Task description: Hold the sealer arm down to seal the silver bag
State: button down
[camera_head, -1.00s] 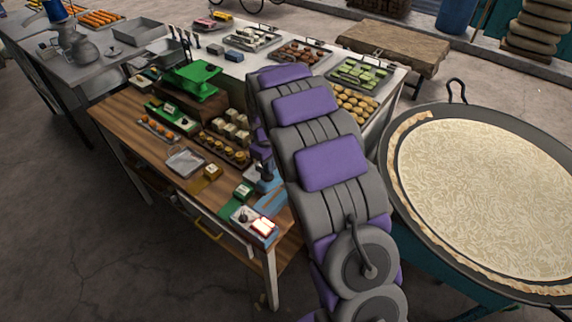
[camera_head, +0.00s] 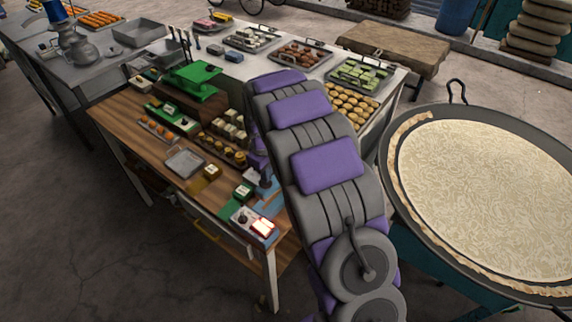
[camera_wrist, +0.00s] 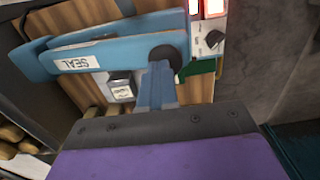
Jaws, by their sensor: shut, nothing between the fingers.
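The blue sealer arm (camera_wrist: 115,54) with its white SEAL label crosses the upper left of the wrist view. A black round knob (camera_wrist: 165,57) sits at its right end. A second blue bar (camera_wrist: 120,24) lies close alongside it. My gripper (camera_wrist: 157,75) is shut and empty, its fingertips at the knob; contact is not certain. In the head view my gripper (camera_head: 265,182) is over the sealer (camera_head: 268,199), partly hidden by my arm. I cannot make out a silver bag in the sealer. A flat silvery piece (camera_head: 185,162), bag or tray, lies on the wooden table.
A white control box (camera_head: 254,223) with lit red panels sits at the table's front corner. A green-based block (camera_head: 243,191) and a yellow one (camera_head: 211,172) stand nearby. A large round pan (camera_head: 480,200) is to the right, with bare floor at left.

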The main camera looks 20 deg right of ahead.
aim_at(263, 183)
jog(key=shift+s+a+f+b, duration=0.1)
jog(key=shift+a+f+b, duration=0.1)
jog(key=shift+f, duration=0.3)
jog(key=shift+s+a+f+b, duration=0.1)
jog(key=shift+s+a+f, duration=0.05)
jog(key=shift+f, duration=0.4)
jog(key=shift+s+a+f+b, duration=0.1)
jog(key=shift+a+f, duration=0.1)
jog(key=shift+f, duration=0.3)
jog(key=shift+s+a+f, duration=0.1)
jog(key=shift+f, duration=0.5)
jog(key=shift+s+a+f, duration=0.1)
jog(key=shift+f, duration=0.5)
jog(key=shift+b, duration=0.3)
dwell(1.4)
notch_tip(263, 183, up, 15)
jog(key=p, duration=0.3)
jog(key=shift+p, duration=0.3)
dwell(1.4)
dwell(0.4)
